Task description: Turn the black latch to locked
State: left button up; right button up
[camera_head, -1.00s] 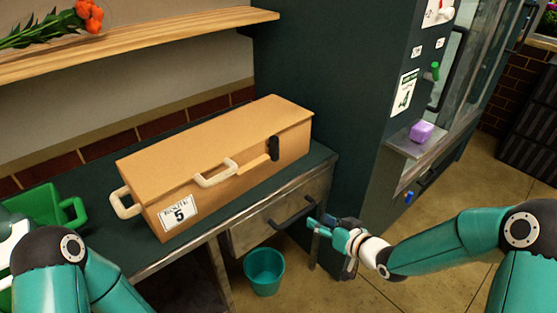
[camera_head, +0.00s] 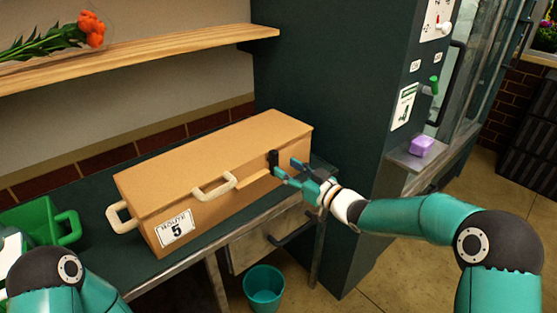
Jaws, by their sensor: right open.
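The black latch (camera_head: 273,159) is on the front face of a long tan box (camera_head: 215,165), towards its right end. The box lies closed on the dark counter and has pale handles and a label reading 5. My right gripper (camera_head: 287,168) is open in front of the latch. Its fingertips are close to the latch and partly cover that part of the box; I cannot tell whether they touch it. My left arm shows at the lower left, and its gripper is out of view.
A green crate (camera_head: 68,226) stands on the counter at the left. A drawer with a dark handle (camera_head: 292,230) is below the counter, above a teal bucket (camera_head: 264,284). A dark cabinet (camera_head: 340,90) stands right of the box. A purple block (camera_head: 422,144) sits on a ledge.

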aim_at(277, 162)
jog(key=shift+p+x, duration=0.3)
jog(key=shift+x, duration=2.1)
